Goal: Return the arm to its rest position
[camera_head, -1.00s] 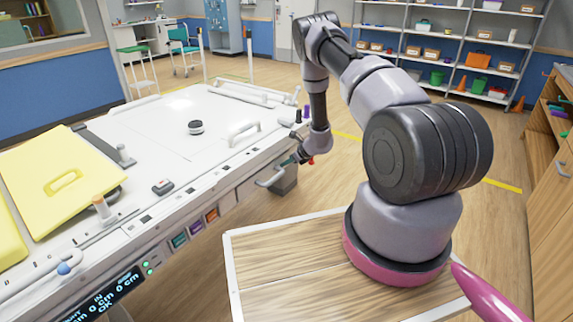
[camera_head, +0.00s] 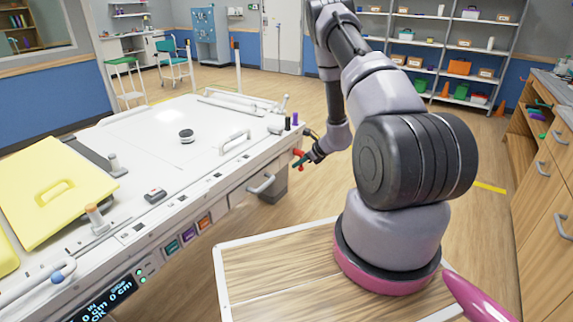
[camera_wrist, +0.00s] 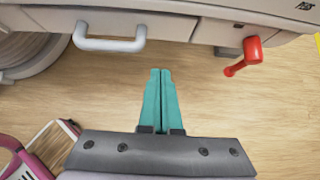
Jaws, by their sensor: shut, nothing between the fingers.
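My gripper (camera_head: 301,161) hangs beside the right end of the white magnet table (camera_head: 130,140) in the head view. In the wrist view its two teal fingers (camera_wrist: 160,75) are closed together with nothing between them, above bare wooden floor. A grey drawer handle (camera_wrist: 110,43) is ahead to the left of the fingertips. A red crank handle (camera_wrist: 243,56) is ahead to the right. Both are apart from the fingers. My arm rises from its pink-ringed base and bends down toward the gripper.
A yellow pad (camera_head: 55,195) and a small black-and-white puck (camera_head: 186,136) lie on the table. A wooden cabinet (camera_head: 545,190) stands at the right. Shelves (camera_head: 450,50) stand at the back. The floor between table and shelves is clear.

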